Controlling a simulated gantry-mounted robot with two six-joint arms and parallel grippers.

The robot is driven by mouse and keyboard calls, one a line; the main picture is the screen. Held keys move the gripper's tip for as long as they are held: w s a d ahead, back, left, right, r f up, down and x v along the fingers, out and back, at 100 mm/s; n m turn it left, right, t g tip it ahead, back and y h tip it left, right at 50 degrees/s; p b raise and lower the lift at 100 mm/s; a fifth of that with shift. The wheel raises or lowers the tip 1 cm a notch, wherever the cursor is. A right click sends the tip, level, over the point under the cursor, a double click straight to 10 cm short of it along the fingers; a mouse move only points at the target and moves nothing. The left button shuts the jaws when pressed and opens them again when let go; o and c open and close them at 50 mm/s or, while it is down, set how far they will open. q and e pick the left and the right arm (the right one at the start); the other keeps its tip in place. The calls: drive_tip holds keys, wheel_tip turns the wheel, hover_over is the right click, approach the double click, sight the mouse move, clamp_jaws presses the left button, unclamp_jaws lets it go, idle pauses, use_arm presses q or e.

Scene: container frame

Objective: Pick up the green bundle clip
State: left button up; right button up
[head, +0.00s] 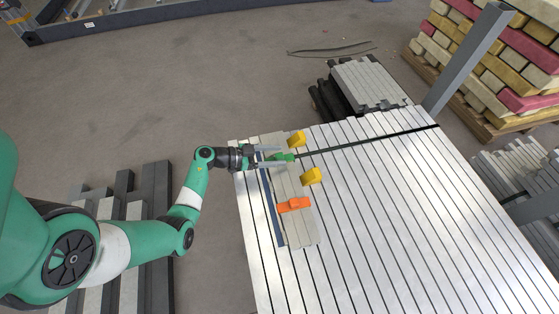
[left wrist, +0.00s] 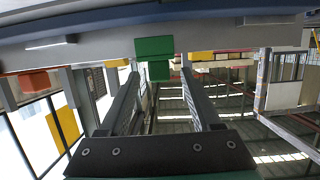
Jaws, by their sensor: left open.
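The green bundle clip (head: 282,157) sits on a grey board at the far left part of the slatted metal table. It also shows in the left wrist view (left wrist: 154,48), just beyond and between the fingertips. My left gripper (head: 272,155) is open, with its two fingers pointing at the clip from the left and lying close to either side of it. I cannot tell whether a finger touches the clip. My right gripper is not in view.
Two yellow clips (head: 311,176) (head: 297,138) and an orange clip (head: 294,204) are near the green one on the grey board (head: 298,234). The slatted table (head: 390,210) is mostly bare to the right. A grey post (head: 468,58) rises at its far right corner.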

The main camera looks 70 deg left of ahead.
use_arm(q)
clamp_jaws()
drive_tip(key=shift+r, duration=0.1)
idle(0.3)
